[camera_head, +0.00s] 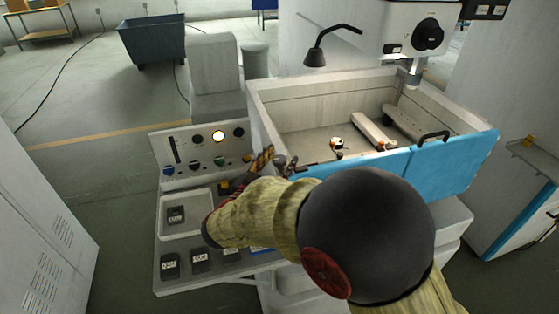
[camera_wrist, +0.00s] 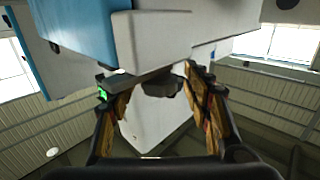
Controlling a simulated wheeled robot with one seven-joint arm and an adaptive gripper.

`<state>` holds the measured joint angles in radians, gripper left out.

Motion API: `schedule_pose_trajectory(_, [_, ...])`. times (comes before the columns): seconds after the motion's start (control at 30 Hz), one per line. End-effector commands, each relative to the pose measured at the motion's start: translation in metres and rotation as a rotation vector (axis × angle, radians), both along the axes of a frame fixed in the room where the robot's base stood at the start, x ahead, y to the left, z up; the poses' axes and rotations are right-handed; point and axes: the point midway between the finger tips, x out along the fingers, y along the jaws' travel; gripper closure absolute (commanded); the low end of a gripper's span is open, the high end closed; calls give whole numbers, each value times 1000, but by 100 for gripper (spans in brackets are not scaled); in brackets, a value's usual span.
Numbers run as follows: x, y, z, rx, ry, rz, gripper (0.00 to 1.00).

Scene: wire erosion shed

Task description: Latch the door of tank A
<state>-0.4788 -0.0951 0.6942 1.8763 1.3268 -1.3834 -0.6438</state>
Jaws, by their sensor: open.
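The tank (camera_head: 300,88) is an open pale box with a blue door (camera_head: 455,162) along its front. A black handle (camera_head: 433,136) stands on the door's top edge toward the right. I cannot tell whether the door is flush with the tank. My gripper (camera_head: 266,162) is open at the tank's front left corner, beside a small dark fitting (camera_head: 286,164) that may be the latch. In the wrist view, my gripper's fingers (camera_wrist: 158,92) stand on either side of a dark knob-like part (camera_wrist: 160,86) under a pale block. Contact is unclear. My arm hides much of the door's left part.
A control panel (camera_head: 180,147) with a lit lamp stands left of the tank. Below it, a shelf (camera_head: 172,286) carries a tray (camera_head: 187,197) and several dark blocks. A lamp (camera_head: 316,56) hangs over the tank. A grey cabinet (camera_head: 40,225) stands at left, with clear floor between.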

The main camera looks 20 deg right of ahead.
Motion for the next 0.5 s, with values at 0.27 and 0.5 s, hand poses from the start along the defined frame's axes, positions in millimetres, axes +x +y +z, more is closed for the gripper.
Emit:
schedule_pose_trajectory(0.27, [0, 0, 0, 0, 0, 0, 55])
schedule_pose_trajectory(0.5, [0, 0, 0, 1, -1, 0, 69])
